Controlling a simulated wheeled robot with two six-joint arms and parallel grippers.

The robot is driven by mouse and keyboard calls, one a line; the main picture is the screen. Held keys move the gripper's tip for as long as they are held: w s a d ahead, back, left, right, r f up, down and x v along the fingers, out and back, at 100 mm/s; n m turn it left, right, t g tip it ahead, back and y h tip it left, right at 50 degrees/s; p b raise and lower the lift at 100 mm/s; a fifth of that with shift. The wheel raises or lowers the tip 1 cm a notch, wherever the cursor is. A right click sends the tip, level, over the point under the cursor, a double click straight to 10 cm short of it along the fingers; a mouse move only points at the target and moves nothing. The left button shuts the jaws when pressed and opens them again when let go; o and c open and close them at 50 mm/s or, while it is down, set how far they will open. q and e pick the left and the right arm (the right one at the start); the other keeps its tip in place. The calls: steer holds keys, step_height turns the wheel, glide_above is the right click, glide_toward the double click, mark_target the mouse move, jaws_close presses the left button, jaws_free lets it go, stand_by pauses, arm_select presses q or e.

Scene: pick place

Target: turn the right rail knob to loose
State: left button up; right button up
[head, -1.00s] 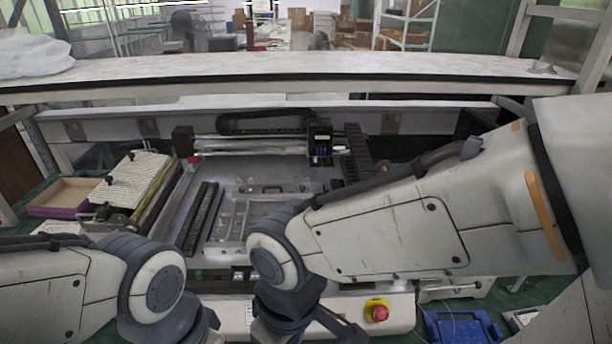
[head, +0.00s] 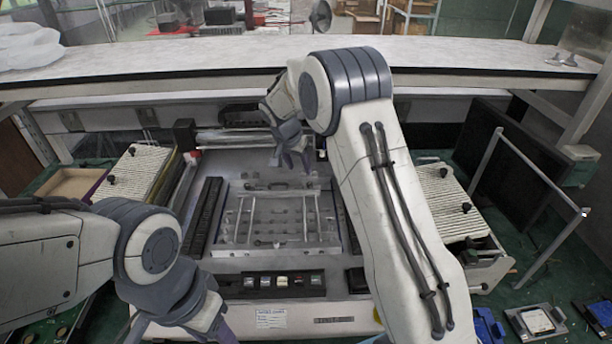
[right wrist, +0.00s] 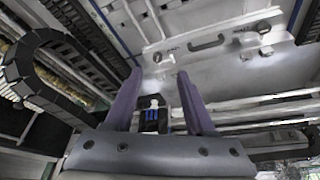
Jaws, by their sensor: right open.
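The clear fixture plate (head: 281,240) lies on the machine bed in the head view, with pale rails and a dark handle (head: 278,186) at its far edge. Small silver knobs sit on either side of that handle; the right wrist view shows one knob (right wrist: 263,27) and another (right wrist: 158,57). I cannot tell for sure which is the right rail knob. My right gripper (head: 292,158) is open and empty above the plate's far edge, apart from the knobs. My left gripper (head: 222,328) is low at the front left; its fingers are partly cut off.
A black carriage block with blue and white parts (right wrist: 153,112) shows between my right fingers. A cable chain (right wrist: 35,65) lies beside it. Ribbed white trays stand left (head: 135,172) and right (head: 445,200) of the machine. A long shelf (head: 200,75) crosses behind.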

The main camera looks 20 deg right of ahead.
mark_target(309, 185)
steer(key=shift+m, duration=0.3)
steer(key=p+x, duration=0.1)
steer(key=x, duration=0.3)
steer(key=p+x, duration=0.1)
steer(key=x, duration=0.2)
steer(key=d+p+x, duration=0.1)
steer(key=p+x, duration=0.1)
steer(key=x, duration=0.2)
steer(key=shift+w+d, duration=0.1)
steer(key=shift+w, duration=0.25)
jaws_close()
